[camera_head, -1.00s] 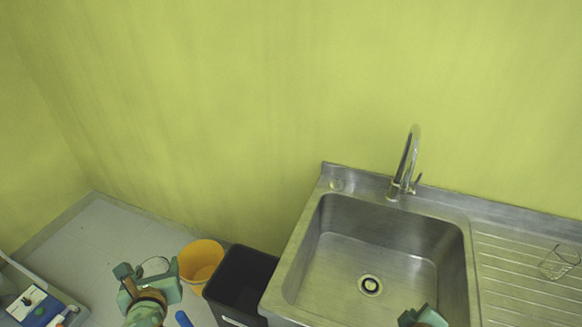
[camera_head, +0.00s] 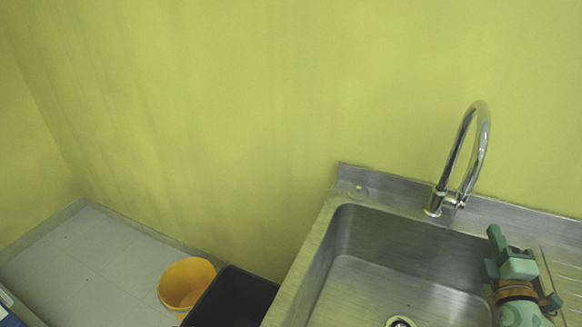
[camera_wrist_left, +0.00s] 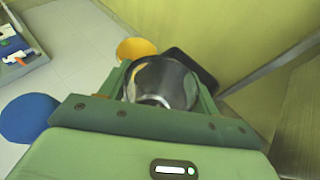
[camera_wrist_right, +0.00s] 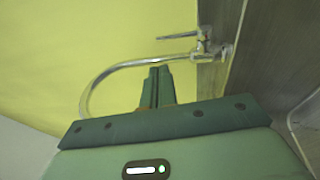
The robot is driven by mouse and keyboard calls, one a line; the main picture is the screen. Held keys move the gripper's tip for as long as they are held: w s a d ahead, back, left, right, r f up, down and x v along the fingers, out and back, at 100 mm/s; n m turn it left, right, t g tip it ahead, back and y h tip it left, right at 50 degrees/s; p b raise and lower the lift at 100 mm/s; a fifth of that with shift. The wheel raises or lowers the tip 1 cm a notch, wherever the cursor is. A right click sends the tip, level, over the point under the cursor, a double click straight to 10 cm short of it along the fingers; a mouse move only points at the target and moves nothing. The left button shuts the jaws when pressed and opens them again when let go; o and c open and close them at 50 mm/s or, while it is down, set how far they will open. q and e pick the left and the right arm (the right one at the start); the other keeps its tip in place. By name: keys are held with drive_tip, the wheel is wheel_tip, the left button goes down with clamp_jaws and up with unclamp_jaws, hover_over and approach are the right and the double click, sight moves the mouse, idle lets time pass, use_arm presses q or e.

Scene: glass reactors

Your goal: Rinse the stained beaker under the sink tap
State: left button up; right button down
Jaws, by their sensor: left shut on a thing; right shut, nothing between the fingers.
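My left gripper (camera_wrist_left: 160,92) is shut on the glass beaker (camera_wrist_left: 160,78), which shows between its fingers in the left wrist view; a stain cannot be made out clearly. The left gripper and beaker are outside the head view. The curved chrome tap (camera_head: 462,150) stands at the back rim of the steel sink (camera_head: 360,280). My right gripper (camera_head: 494,243) is shut and empty, over the sink's right side, to the right of the tap's base and lower than its spout. In the right wrist view the closed fingers (camera_wrist_right: 156,86) appear beside the tap (camera_wrist_right: 95,85).
A black bin (camera_head: 235,300) stands left of the sink, with a yellow bucket (camera_head: 186,284) on the floor beside it. The ribbed drainboard (camera_head: 565,265) is at the right. A blue round object (camera_wrist_left: 30,118) shows in the left wrist view. The sink basin looks empty.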

use_arm(q)
drive_tip(key=shift+s+a+f+b, duration=0.1)
drive_tip(key=shift+s+f+b, duration=0.2)
drive_tip(key=shift+f, duration=0.25)
drive_tip(key=shift+w, duration=0.15)
drive_tip(key=shift+r, duration=0.3)
use_arm(e)
drive_tip(key=f+x, duration=0.2)
drive_tip(key=x, duration=1.1)
drive_tip(key=shift+w+d+r, duration=0.2)
drive_tip(key=shift+w+r, duration=0.1)
drive_tip(key=shift+r, duration=0.05)
use_arm(q)
drive_tip(key=shift+r+p, duration=0.1)
drive_tip(key=shift+p, duration=0.2)
